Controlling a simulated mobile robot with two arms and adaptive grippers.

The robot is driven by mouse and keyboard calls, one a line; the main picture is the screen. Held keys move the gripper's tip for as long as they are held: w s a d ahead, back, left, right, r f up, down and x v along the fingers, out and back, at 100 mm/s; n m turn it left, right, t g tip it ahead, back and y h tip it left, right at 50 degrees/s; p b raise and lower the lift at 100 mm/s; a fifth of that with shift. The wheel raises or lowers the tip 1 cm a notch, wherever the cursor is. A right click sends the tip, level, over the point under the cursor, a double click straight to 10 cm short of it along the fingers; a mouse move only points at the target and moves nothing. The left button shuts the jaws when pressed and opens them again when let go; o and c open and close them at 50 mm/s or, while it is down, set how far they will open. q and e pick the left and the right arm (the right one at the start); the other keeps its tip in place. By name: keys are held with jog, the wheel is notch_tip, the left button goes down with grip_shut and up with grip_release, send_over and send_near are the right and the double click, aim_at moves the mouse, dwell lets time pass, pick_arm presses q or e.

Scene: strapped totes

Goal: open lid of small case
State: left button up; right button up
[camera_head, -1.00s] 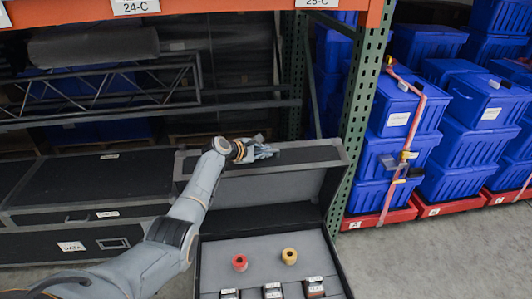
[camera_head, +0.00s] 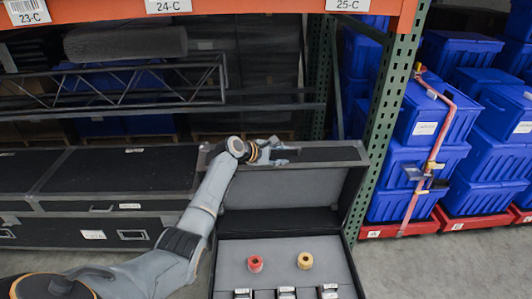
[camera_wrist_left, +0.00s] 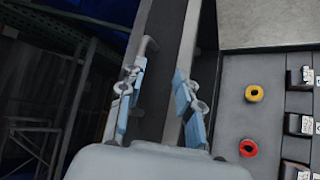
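The small black case (camera_head: 285,249) stands open with its lid (camera_head: 290,188) raised at the back, near upright. Its grey-lined inside holds a red roll (camera_head: 255,263), a yellow roll (camera_head: 305,260) and several dark labelled items (camera_head: 286,293). My right gripper is not in view.
Large black cases (camera_head: 115,172) lie on the left behind my arm. A green rack post (camera_head: 383,120) stands just right of the lid. Blue totes (camera_head: 420,150) on red bases (camera_head: 400,229) stand at the right. Grey floor is clear right of the case.

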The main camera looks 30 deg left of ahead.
pick_arm(q)
jog(key=v, duration=0.8)
jog(key=shift+s, duration=0.2)
